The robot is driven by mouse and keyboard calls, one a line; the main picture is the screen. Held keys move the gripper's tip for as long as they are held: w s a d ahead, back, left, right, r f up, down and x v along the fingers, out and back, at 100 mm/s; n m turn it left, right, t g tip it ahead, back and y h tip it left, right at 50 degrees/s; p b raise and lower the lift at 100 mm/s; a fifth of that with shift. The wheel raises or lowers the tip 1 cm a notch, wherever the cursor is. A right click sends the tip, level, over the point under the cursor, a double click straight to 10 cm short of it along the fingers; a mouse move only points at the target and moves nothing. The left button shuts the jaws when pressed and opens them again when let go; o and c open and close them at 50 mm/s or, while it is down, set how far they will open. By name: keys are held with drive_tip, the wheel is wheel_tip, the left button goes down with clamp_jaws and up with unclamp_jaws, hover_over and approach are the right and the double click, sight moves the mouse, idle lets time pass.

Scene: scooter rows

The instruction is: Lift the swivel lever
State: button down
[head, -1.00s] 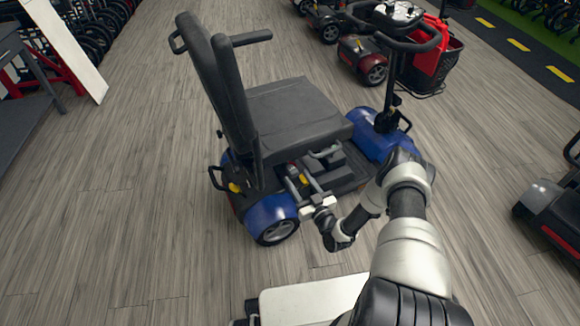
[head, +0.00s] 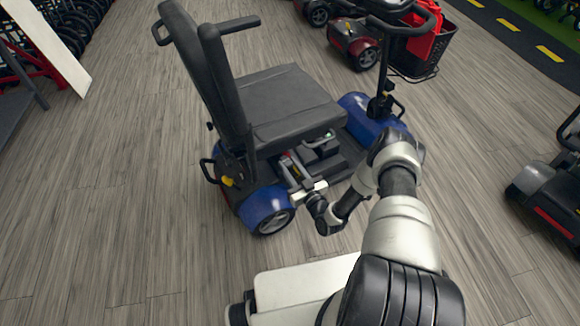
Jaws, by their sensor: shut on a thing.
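A blue mobility scooter (head: 263,209) with a black seat (head: 285,102) stands in the middle of the head view, its backrest to the left and its tiller to the right. My gripper (head: 291,162) reaches in from the near side, under the seat edge above the rear wheel. Its two grey fingers point up and left from a white palm. It is shut on the swivel lever below the seat. The lever is small and mostly hidden by the fingers and the seat, so its exact angle cannot be told.
A dark scooter (head: 545,190) is at the right edge. A white panel (head: 50,45) and a dark table (head: 15,105) are at upper left. The wood floor left of the scooter is clear.

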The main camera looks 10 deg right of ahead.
sight(283, 153)
drive_tip(key=shift+w+a+r+g+p, duration=0.15)
drive_tip(key=shift+r+g+p, duration=0.45)
drive_tip(key=shift+r+p, duration=1.05)
drive_tip(key=shift+w+r+g+h+p, duration=0.25)
drive_tip(key=shift+g+p, duration=0.25)
drive_tip(key=shift+p, duration=0.5)
drive_tip(key=shift+f, duration=0.2)
drive_tip(key=c, duration=1.4)
unclamp_jaws()
drive_tip(key=shift+o, duration=0.2)
drive_tip(key=shift+s, duration=0.1)
